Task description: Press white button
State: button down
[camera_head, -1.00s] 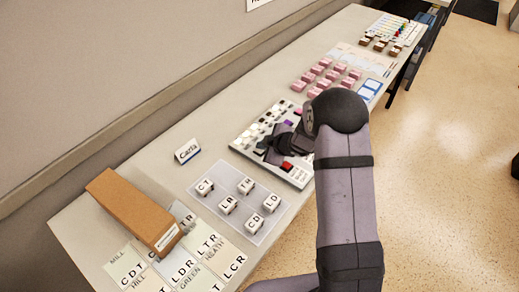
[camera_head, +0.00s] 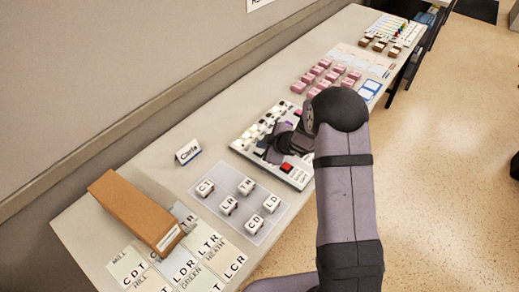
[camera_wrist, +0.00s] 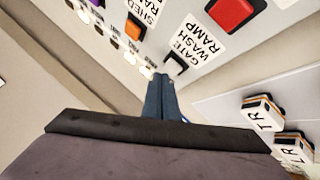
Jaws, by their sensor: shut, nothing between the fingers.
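The button panel (camera_head: 299,179) lies on the long desk, partly covered by my gripper (camera_head: 268,153). The head view does not show this button clearly behind my gripper. A red button (camera_wrist: 232,12) is up and to the right of it, and an orange button (camera_wrist: 134,27) is up and to the left.
A row of small lit lamps (camera_wrist: 130,58) runs along the panel. Lettered white blocks (camera_head: 228,205) stand on a mat in front, beside a brown box (camera_head: 135,212) and a "Carla" name card (camera_head: 187,152). Pink blocks (camera_head: 326,77) stand beyond the panel.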

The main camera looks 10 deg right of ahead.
aim_at(262, 152)
notch_tip(262, 152, up, 6)
jog(key=p, duration=0.5)
jog(key=shift+f, duration=0.2)
jog(key=s+d+r+m+g+h, duration=0.2)
jog(key=s+d+r+m+h, duration=0.15)
jog(key=s, duration=0.35)
jog(key=s+d+r+m+g+h, duration=0.1)
jog(key=s+d+r+m+h, duration=0.1)
jog(key=s+d+r+m, duration=0.45)
jog(key=s+a+m+g, duration=0.2)
jog(key=s, duration=0.9)
jog(key=s+a+f+m+g+y, duration=0.1)
jog(key=s+a+m+g, duration=0.1)
jog(key=s, duration=0.8)
jog(key=shift+s+a+g, duration=0.35)
jog(key=shift+a+g, duration=0.15)
jog(key=shift+g, duration=0.1)
